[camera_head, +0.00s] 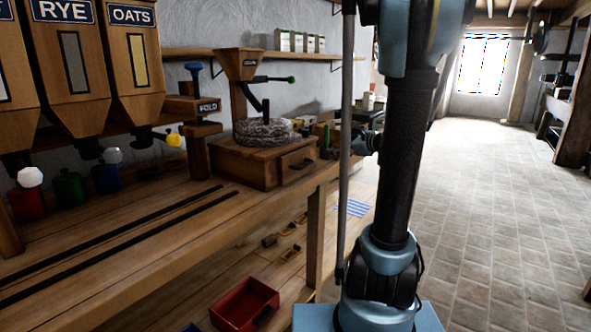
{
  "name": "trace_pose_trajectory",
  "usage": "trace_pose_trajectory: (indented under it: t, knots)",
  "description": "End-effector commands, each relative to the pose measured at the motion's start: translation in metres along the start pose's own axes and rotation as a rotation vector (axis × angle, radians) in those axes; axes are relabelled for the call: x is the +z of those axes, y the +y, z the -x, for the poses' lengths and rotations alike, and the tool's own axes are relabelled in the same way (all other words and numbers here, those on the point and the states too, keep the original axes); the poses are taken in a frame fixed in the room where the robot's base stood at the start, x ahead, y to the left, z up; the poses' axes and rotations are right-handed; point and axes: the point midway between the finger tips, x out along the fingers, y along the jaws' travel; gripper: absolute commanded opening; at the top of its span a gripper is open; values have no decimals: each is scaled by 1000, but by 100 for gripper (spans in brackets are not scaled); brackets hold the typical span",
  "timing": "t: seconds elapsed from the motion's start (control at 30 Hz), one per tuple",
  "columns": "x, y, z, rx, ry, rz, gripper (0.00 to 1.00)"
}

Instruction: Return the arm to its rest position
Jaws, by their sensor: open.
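My arm (408,150) rises in the right half of the view. Its blue and black lower joint (385,265) stands on a blue base, and a long dark link goes straight up to a blue joint (405,40) cut off by the top edge. A small dark part shows beside the link at bench height, partly hidden by the arm. I cannot make out my gripper's fingers, and I see nothing held.
A wooden bench (150,235) with two dark rails runs along the left. On it stand grain hoppers (135,50), a fold post (205,110) and a stone mill (262,132). A red crate (245,303) sits low. Tiled floor (490,220) is clear at right.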

Motion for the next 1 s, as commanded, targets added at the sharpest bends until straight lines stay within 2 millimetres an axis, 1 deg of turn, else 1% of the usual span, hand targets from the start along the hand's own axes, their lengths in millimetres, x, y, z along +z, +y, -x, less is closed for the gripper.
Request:
trace_pose_trajectory:
  t: [0.03,0.1,0.27,0.3,0.4,0.57,0.67,0.8,1.0]
  knots:
    - [3,19,3,37,23,70,86]
    - [3,44,9,96,61,185,86]
    - [-2,98,27,239,133,450,86]
    - [-4,111,32,276,147,515,86]
    - [-12,141,47,370,179,669,86]
    - [-27,183,74,519,215,901,86]
    - [-38,207,94,622,230,1046,86]
    - [-58,239,125,781,242,1255,86]
    - [-90,274,174,1025,236,1537,86]
